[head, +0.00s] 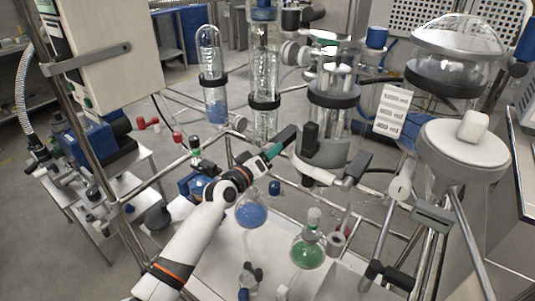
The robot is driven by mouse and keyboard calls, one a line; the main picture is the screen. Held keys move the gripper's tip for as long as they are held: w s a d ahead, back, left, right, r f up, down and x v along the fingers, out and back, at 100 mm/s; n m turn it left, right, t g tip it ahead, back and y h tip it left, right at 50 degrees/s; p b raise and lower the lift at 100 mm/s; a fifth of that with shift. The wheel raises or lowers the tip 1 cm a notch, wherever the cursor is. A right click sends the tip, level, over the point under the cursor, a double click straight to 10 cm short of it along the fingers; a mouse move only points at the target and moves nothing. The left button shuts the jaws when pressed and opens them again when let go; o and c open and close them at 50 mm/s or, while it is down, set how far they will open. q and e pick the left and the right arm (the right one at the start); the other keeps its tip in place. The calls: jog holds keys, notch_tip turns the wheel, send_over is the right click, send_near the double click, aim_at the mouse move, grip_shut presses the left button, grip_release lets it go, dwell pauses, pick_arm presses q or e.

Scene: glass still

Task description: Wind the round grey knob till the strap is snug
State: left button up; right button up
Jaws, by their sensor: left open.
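My left gripper (291,134) reaches up and right from a white arm. Its fingers are dark with a teal part behind them. It is open and appears empty, close to the left of a grey holder (322,157) under the central glass vessel (336,80). A round grey knob-like piece (291,50) sits at that vessel's upper left, above and apart from my gripper. I cannot tell for sure that it is the task's knob. A dark band (333,99) circles the vessel and may be the strap; its tightness cannot be told. My right gripper does not show.
Glass columns (212,75) stand left of the vessel. A large grey disc with a block handle (463,150) and metal tubes crowd the right. Below are a blue-filled flask (251,213) and a green-filled flask (308,251). Rails surround the workspace.

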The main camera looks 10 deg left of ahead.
pick_arm(q)
jog(key=shift+c, duration=0.5)
jog(key=c, duration=0.9)
jog(key=shift+f+m+b, duration=0.15)
jog(key=shift+m+b, duration=0.35)
jog(key=shift+m, duration=1.3)
jog(key=o, duration=1)
jog(key=shift+s, duration=0.1)
